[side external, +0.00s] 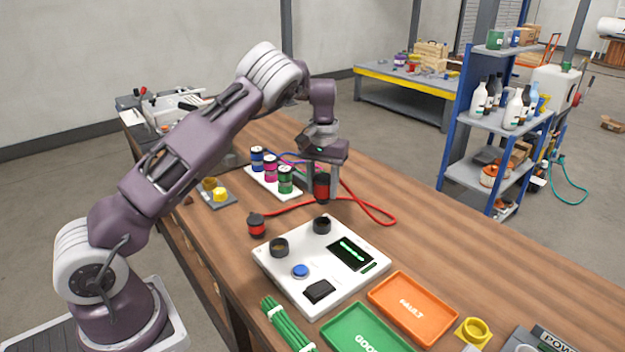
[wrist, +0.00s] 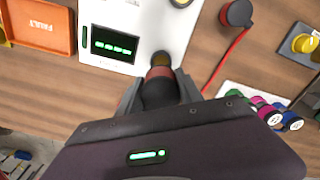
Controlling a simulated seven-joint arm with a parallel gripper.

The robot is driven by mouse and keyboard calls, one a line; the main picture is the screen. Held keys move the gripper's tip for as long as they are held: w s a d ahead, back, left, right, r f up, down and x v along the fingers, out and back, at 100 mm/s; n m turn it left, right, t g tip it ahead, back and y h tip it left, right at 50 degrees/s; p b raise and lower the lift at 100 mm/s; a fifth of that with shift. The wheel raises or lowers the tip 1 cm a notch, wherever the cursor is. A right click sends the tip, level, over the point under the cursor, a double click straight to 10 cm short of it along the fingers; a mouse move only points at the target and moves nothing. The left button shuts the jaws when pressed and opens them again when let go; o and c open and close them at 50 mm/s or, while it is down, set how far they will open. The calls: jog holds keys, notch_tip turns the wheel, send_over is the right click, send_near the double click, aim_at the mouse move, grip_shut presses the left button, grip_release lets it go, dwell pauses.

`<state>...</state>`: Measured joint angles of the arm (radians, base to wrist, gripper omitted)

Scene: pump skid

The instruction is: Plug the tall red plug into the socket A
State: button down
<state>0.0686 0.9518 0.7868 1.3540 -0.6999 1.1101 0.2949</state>
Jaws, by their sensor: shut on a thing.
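My gripper (side external: 322,188) is shut on the tall red plug (side external: 322,185), which has a black body and a red band. In the wrist view the plug (wrist: 158,86) sits between the fingers. A white panel (side external: 290,295) has two round dark sockets. The far socket (side external: 322,225) is just below the plug in the side view, with a small gap between them. It shows just beyond the plug's end in the wrist view (wrist: 163,60). The near socket (side external: 279,247) is empty. No socket letters are legible, so I cannot tell which is A.
A shorter red plug (side external: 257,226) stands on the table left of the panel, with a red cable. Orange (side external: 412,308) and green trays (side external: 365,330) lie right of the panel. Green sticks (side external: 285,325) lie in front.

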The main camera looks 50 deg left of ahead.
aim_at(322, 201)
jog(key=shift+a+f, duration=0.1)
jog(key=shift+f, duration=2.4)
jog(key=shift+f, duration=1.75)
jog(key=c, duration=0.7)
grip_release()
